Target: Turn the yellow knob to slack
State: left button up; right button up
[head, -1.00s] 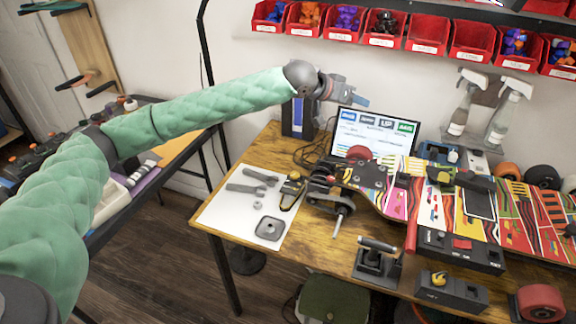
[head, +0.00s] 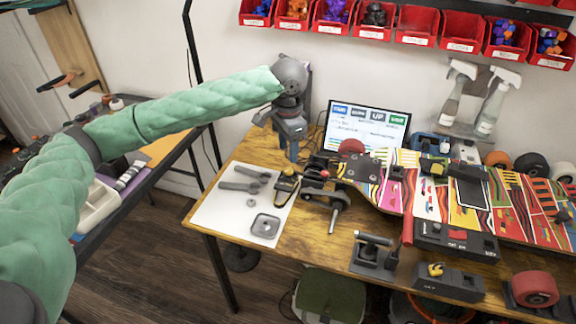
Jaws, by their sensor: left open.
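A yellow knob (head: 436,269) sits on top of a dark box (head: 447,284) at the front edge of the wooden table. The box has small pale lettering that I cannot read. A second small yellow part (head: 437,168) shows on a dark mount on the colourful board (head: 405,184). My left gripper (head: 292,154) is open and points down above the table's back left, beside the screen. It is far up and left of the front knob and touches neither yellow part. My right gripper is not in view.
A white mat (head: 214,212) with wrenches lies at the table's left. A clamp with a lever (head: 374,252) stands left of the knob box. A dark switch box (head: 456,240) is behind it, and a red wheel (head: 535,289) is to its right.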

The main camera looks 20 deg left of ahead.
aim_at(288, 170)
pick_arm(q)
jog(key=shift+f+p, duration=0.3)
jog(key=shift+f, duration=3.15)
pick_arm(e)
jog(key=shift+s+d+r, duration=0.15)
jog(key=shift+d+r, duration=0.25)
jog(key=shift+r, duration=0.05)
pick_arm(q)
jog(key=c, duration=1)
jog(key=shift+r+p, duration=0.1)
jog(key=shift+p, duration=0.3)
jog(key=m+p, duration=0.3)
jog(key=p, duration=0.1)
jog(key=shift+m+p, duration=0.35)
jog(key=shift+m, duration=0.05)
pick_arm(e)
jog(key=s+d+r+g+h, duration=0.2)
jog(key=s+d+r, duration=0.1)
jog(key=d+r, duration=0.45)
pick_arm(q)
jog(key=shift+m+p, duration=1.1)
jog(key=shift+p, duration=0.05)
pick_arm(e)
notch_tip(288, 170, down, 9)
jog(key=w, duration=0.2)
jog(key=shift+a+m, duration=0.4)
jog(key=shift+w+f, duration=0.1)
